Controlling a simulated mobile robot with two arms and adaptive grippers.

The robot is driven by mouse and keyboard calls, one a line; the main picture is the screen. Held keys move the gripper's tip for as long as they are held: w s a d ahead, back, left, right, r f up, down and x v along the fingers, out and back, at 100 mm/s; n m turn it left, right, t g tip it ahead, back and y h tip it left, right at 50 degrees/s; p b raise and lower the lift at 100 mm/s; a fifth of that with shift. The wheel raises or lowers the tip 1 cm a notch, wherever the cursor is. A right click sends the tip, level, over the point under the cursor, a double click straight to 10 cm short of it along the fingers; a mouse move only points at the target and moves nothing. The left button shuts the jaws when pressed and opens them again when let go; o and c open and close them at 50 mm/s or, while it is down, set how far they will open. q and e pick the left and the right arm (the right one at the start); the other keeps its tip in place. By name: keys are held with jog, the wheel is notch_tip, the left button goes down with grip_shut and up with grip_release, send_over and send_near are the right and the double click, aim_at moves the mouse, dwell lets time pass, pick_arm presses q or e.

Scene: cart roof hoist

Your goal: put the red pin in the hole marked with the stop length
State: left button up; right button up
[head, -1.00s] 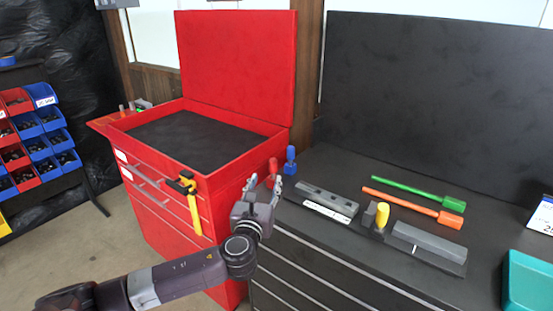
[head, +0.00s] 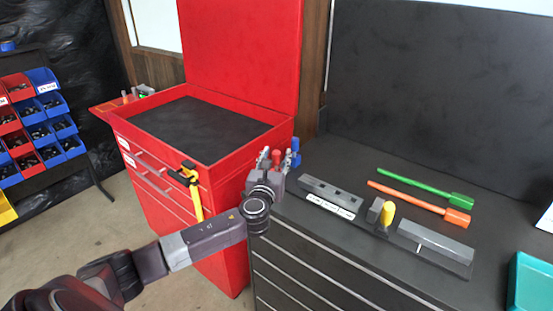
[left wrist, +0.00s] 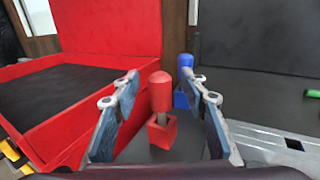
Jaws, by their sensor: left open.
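The red pin (head: 276,156) stands upright near the left end of the black worktop, with a red block-shaped lower part, and it also shows in the left wrist view (left wrist: 160,92). My left gripper (head: 274,165) is open, its fingers on either side of the red pin with gaps visible in the left wrist view. A blue pin (head: 295,148) stands just behind it, and its lower part (left wrist: 181,99) shows near the right finger. A grey block with holes (head: 332,188) lies to the right, with a white label strip on its front; the markings are too small to read. My right gripper is not in view.
A yellow knob (head: 388,212) and a long grey bar (head: 435,241) sit right of the holed block. Green (head: 425,186) and orange (head: 420,200) tools lie behind. A red tool chest (head: 150,135) with raised lid stands at left. A teal bin (head: 530,285) is at right.

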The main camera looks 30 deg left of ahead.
pick_arm(q)
jog(key=shift+w+a, duration=0.1)
jog(key=shift+w, duration=0.1)
jog(key=shift+c, duration=0.3)
jog(key=c, duration=0.5)
grip_shut()
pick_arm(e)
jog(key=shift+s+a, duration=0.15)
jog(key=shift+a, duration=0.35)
pick_arm(q)
jog(key=shift+r, duration=0.15)
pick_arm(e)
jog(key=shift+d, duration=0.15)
